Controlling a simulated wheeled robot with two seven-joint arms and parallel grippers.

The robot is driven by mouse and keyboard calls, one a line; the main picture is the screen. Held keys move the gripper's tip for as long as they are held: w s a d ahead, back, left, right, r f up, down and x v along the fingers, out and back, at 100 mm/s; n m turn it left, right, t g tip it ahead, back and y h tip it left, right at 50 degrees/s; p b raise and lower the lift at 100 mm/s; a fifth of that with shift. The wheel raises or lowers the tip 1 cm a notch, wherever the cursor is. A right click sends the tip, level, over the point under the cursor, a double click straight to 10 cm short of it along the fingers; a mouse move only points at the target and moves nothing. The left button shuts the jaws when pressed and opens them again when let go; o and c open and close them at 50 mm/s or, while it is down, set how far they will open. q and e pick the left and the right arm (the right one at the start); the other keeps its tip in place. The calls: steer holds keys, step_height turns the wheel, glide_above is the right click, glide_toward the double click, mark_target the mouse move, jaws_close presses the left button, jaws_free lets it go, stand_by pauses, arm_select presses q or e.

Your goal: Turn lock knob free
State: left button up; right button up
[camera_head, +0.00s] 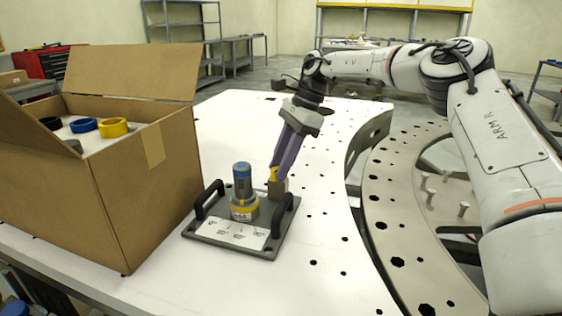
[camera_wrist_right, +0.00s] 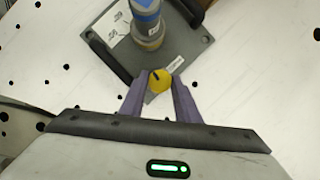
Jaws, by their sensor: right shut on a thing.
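The turret plate (camera_head: 217,233) is a dark grey base with two black handles, lying flat on the white table. A round turret with a yellow ring and a blue-topped cylinder (camera_head: 242,180) stands upright on it. The yellow lock knob (camera_wrist_right: 159,81) with a dark mark sits at the plate's edge beside the turret; it also shows in the head view (camera_head: 274,174). My right gripper (camera_wrist_right: 159,90) comes down from above, its purple fingers on both sides of the knob, shut on it. My left gripper is not in view.
An open cardboard box (camera_head: 130,190) stands close on the left, with blue, yellow and black rings inside. The white table (camera_head: 320,225) has several holes and is clear to the right of the plate. A curved perforated table (camera_head: 400,240) lies farther right.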

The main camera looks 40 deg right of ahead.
steer(key=shift+w+n, duration=0.1)
steer(key=shift+n, duration=0.5)
steer(key=shift+g, duration=0.3)
steer(key=o, duration=1)
steer(key=shift+o, duration=0.2)
steer(key=shift+d, duration=0.1)
steer(key=p+v, duration=0.1)
steer(key=v, duration=0.9)
